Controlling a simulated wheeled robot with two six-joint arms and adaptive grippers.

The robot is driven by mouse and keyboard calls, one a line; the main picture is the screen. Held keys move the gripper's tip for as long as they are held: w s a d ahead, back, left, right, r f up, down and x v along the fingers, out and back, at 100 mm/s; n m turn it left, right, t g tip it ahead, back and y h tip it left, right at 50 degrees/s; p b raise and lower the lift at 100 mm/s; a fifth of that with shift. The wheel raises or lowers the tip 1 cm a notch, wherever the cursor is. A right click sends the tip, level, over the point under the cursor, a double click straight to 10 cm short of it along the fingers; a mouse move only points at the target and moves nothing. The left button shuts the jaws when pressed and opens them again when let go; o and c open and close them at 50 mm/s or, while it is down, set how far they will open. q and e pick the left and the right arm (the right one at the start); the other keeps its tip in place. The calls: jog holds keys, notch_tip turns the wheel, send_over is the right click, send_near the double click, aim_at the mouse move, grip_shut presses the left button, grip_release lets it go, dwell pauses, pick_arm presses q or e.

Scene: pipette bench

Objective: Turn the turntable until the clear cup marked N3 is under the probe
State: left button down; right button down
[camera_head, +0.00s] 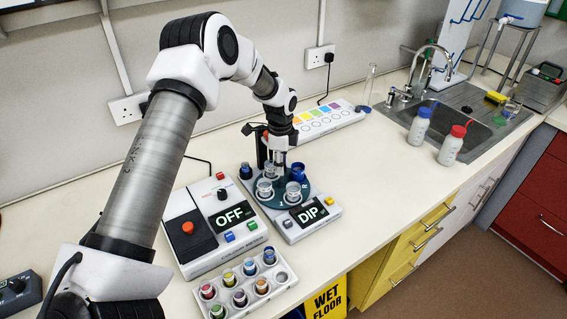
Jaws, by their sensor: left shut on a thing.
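The dark teal turntable (279,199) sits on a white device with a DIP display (312,213). Several cups stand on it: a clear cup (264,188) at left, a clear cup (293,191) at front right, a blue one (298,171) at right, and another partly visible behind. I cannot read an N3 mark on any cup. My left gripper (281,160) reaches down over the back of the turntable and is shut on it; its fingertips and the exact part held are hard to see. A black upright (261,152) stands behind, left of the gripper; the probe tip is not clear. My right gripper is out of view.
A white box with an OFF display (233,216) and red button stands left of the turntable. A rack of coloured pots (281,279) is in front. A strip with coloured squares (336,117) lies behind. Two capped bottles (451,148) stand by the sink. Counter to the right is clear.

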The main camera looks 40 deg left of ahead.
pick_arm(q)
jog(key=shift+s+d+f, duration=0.15)
jog(key=shift+s+f, duration=0.15)
jog(key=shift+f, duration=0.05)
jog(key=c, duration=1.2)
grip_release()
jog(key=o, duration=0.3)
jog(key=shift+w+d, duration=0.1)
jog(key=shift+w, duration=0.05)
jog(key=shift+o, duration=0.2)
jog(key=shift+w+d, duration=0.15)
jog(key=shift+w, duration=0.15)
jog(key=shift+r, duration=0.35)
notch_tip(320, 180, up, 11)
jog(key=shift+r, duration=0.15)
jog(key=shift+w, duration=0.1)
